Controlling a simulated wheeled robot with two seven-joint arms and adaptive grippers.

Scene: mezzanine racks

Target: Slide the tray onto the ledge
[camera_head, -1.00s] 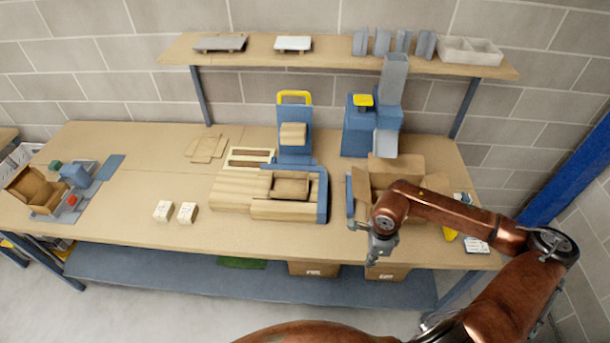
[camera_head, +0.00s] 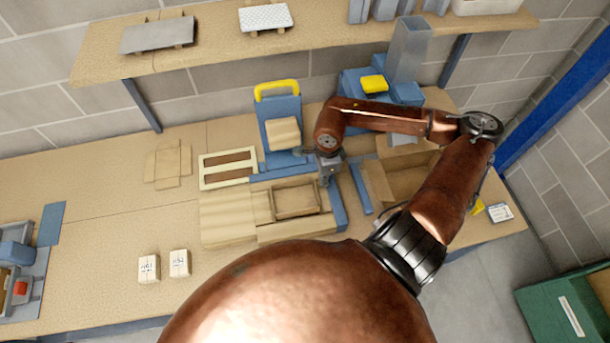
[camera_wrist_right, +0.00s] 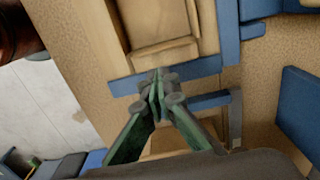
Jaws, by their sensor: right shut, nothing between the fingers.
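A shallow brown tray (camera_head: 297,200) sits on the pale wooden platform (camera_head: 228,218) on the bench; its near wall also shows at the top of the right wrist view (camera_wrist_right: 165,55). I take the platform's flat front strip (camera_head: 290,231) as the ledge, but cannot be sure. A blue rail (camera_head: 338,208) runs along the tray's right side. My right gripper (camera_head: 326,180) is shut and empty, near the tray's far right corner. In the right wrist view its closed fingertips (camera_wrist_right: 158,85) appear over the blue rail, apart from the tray; contact with the rail is unclear. My left gripper is out of view.
An open carton (camera_head: 400,178) stands right of the rail. A blue stand with a yellow handle (camera_head: 277,88) rises behind the tray. Two small white boxes (camera_head: 164,265) lie front left. An upper shelf (camera_head: 215,40) overhangs the bench.

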